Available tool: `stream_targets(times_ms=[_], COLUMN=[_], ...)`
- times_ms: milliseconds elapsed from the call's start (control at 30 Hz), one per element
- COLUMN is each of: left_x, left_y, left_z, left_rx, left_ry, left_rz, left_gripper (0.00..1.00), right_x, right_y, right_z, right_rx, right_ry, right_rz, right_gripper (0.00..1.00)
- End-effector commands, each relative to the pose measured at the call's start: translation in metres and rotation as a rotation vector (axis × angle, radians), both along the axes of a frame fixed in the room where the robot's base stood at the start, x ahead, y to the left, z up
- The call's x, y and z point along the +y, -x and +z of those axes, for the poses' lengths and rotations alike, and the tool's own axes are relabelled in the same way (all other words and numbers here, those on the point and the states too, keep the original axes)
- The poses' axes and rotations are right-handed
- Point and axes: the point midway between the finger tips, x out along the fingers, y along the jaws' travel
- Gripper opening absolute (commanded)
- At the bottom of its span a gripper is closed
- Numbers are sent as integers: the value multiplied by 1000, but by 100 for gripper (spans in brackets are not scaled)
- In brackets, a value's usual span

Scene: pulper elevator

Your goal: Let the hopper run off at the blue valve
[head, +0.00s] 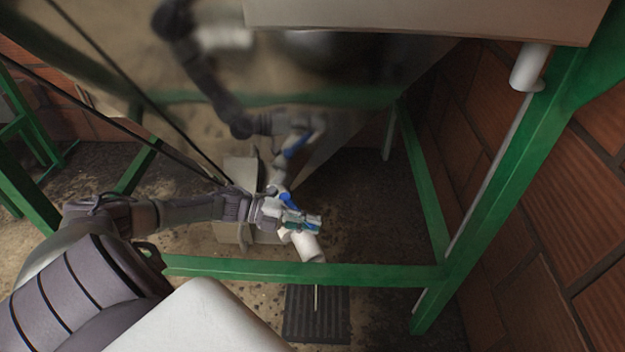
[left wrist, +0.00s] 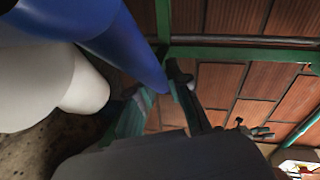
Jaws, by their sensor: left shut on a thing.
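The grey metal hopper (head: 330,68) hangs over the floor and mirrors my arm in its wall. A white outlet pipe (head: 308,247) points down below it, and a thin pale streak (head: 316,297) shows under its mouth. The blue valve handle (head: 289,199) is beside the pipe. My left gripper (head: 296,221) is at the valve, shut on the blue handle. In the left wrist view the handle (left wrist: 115,40) is large, with the white pipe (left wrist: 75,85) beside it; the gripper body hides part of the view. My right gripper is not in view.
A green frame bar (head: 300,272) runs across in front of the pipe, with green legs at both sides. A dark floor grate (head: 330,322) lies below the pipe. A brick wall (head: 590,220) closes off the right side.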

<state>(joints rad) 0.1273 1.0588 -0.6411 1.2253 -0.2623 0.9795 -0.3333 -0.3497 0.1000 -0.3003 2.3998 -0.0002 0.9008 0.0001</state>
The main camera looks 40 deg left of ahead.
Motion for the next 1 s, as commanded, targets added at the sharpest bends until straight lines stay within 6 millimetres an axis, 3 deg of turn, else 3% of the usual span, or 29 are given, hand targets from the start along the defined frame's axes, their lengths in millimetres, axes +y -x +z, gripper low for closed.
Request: stream_targets(times_ms=[433,467,600,1000], left_x=[-1,-1,-1,6], left_y=[2,2,2,5], left_z=[-1,-2,-1,1], left_rx=[2,2,1,2], left_ry=[0,0,-1,-3], left_rz=[-13,-13,-12,-8], left_gripper=[0,20,43,43], right_x=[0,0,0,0], right_y=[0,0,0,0], right_z=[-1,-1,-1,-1], right_rx=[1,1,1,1], right_ry=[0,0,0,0], right_rz=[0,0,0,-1], right_gripper=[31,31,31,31])
